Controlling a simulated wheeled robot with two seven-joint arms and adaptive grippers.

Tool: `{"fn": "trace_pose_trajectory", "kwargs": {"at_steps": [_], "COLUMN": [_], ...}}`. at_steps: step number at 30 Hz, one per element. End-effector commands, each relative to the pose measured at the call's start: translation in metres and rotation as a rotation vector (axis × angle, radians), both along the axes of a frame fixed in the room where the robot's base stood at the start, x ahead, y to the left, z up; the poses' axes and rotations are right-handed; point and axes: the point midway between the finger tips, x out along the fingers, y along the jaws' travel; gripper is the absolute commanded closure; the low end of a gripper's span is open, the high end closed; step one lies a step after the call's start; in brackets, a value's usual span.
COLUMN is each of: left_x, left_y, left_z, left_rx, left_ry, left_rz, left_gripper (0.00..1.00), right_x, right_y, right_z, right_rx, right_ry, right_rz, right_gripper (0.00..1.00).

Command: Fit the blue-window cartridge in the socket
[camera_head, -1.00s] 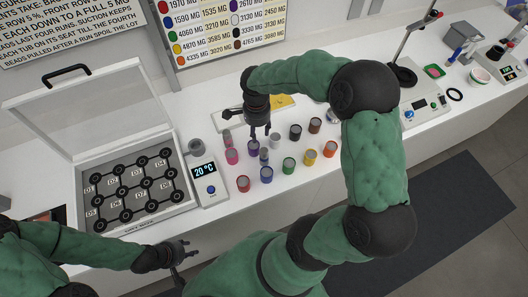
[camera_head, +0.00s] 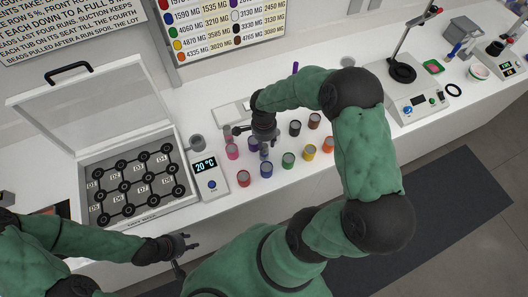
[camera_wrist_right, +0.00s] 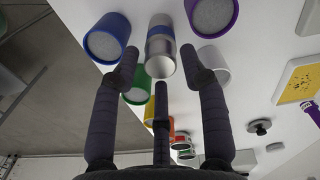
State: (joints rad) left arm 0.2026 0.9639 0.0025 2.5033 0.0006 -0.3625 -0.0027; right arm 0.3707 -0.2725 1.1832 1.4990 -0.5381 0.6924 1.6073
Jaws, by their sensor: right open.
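The blue-window cartridge (camera_wrist_right: 161,45) is a silver cylinder with a blue band in the right wrist view. In the head view it is mostly hidden by my right gripper (camera_head: 250,143). My right gripper is open. In the right wrist view its fingers (camera_wrist_right: 160,68) are spread, with the cartridge just beyond and between their tips; I cannot tell if they touch it. My left gripper (camera_head: 184,251) has its fingers apart and empty, in front of the bench at lower left. I cannot identify the socket for certain.
Coloured jars surround the cartridge, among them a red one (camera_head: 243,178), a green one (camera_head: 288,160) and a blue one (camera_wrist_right: 107,37). A temperature display box (camera_head: 206,175) and an open-lidded case (camera_head: 150,213) stand to the left. The front bench strip is clear.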

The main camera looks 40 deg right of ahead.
Motion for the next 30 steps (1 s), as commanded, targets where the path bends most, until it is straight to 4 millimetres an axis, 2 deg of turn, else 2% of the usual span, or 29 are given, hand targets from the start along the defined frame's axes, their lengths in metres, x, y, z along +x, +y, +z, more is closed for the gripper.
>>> {"fn": "trace_pose_trajectory", "kwargs": {"at_steps": [6, 9, 16, 18, 21, 30], "left_x": [0.0, 0.0, 0.0, 0.0, 0.0, 0.0], "left_y": [0.0, 0.0, 0.0, 0.0, 0.0, 0.0], "left_z": [0.001, 0.001, 0.001, 0.001, 0.001, 0.001], "left_rx": [0.0, 0.0, 0.0, 0.0, 0.0, 0.0], "left_ry": [0.0, 0.0, 0.0, 0.0, 0.0, 0.0], "left_rz": [0.0, 0.0, 0.0, 0.0, 0.0, 0.0], "left_gripper": [0.6, 0.6, 0.6, 0.6, 0.6, 0.6], "right_x": [0.0, 0.001, 0.001, 0.001, 0.001, 0.001], "right_y": [0.002, 0.002, 0.002, 0.002, 0.002, 0.002], "right_z": [-0.032, -0.041, -0.042, -0.042, -0.042, -0.041], "right_rx": [0.002, 0.002, 0.001, 0.001, 0.001, 0.001], "right_ry": [0.004, 0.002, 0.0, 0.0, 0.0, 0.0], "right_rz": [0.0, 0.0, 0.0, 0.0, 0.0, 0.0], "right_gripper": [0.56, 0.56, 0.56, 0.76, 1.0, 1.0]}}
